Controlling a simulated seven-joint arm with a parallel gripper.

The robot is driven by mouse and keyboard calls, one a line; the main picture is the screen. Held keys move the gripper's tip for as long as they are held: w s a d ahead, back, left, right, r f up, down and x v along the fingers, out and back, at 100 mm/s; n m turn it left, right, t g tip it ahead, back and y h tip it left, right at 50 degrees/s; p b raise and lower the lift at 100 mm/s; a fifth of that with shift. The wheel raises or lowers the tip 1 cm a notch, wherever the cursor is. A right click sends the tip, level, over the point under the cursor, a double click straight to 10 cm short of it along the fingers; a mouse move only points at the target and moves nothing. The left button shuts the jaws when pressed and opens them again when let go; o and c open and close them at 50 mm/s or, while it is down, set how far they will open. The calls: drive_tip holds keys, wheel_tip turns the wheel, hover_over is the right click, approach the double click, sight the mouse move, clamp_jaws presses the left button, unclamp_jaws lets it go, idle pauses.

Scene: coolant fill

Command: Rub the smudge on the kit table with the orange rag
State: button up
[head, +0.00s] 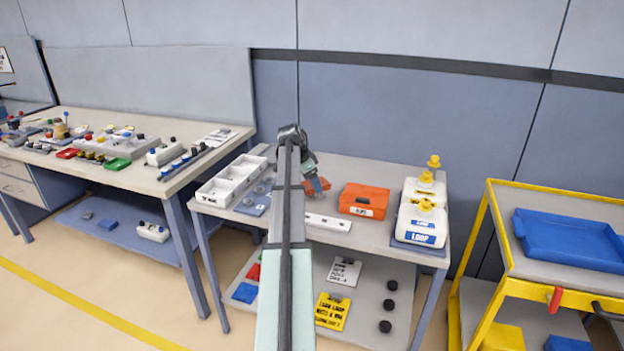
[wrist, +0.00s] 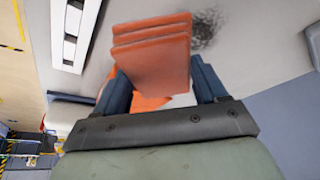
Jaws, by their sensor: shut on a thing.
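The orange rag (wrist: 152,58) is a folded, layered piece held between the two fingers of my gripper (wrist: 165,85) in the wrist view. The dark grey smudge (wrist: 205,30) shows on the table top just to the right of the rag; the rag may cover part of it. In the head view my gripper (head: 318,187) is over the middle of the kit table (head: 375,236), with a bit of the orange rag (head: 318,184) at its tip. The smudge cannot be made out in the head view. I cannot tell whether the rag touches the table.
A white slotted strip (head: 328,222) lies in front of my gripper. An orange-red box (head: 364,200) is to the right, then white jugs with yellow caps (head: 422,223). A white compartment tray (head: 232,180) is to the left. A wall stands behind the table.

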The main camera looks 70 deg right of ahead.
sight(309, 202)
drive_tip(key=shift+f, duration=2.7)
drive_tip(key=shift+d+f, duration=0.5)
drive_tip(key=shift+f, duration=0.1)
drive_tip(key=shift+c, duration=0.8)
drive_tip(key=shift+d+f, duration=0.1)
drive_tip(key=shift+d, duration=5.15)
drive_tip(key=shift+a, duration=5.9)
drive_tip(key=shift+w+d, duration=0.15)
drive_tip(key=shift+w, duration=1)
drive_tip(key=shift+w+d, duration=0.2)
drive_tip(key=shift+d, duration=5.75)
drive_tip(key=shift+s+a, duration=0.1)
drive_tip(key=shift+a, duration=5.85)
drive_tip(key=shift+r, duration=4.1)
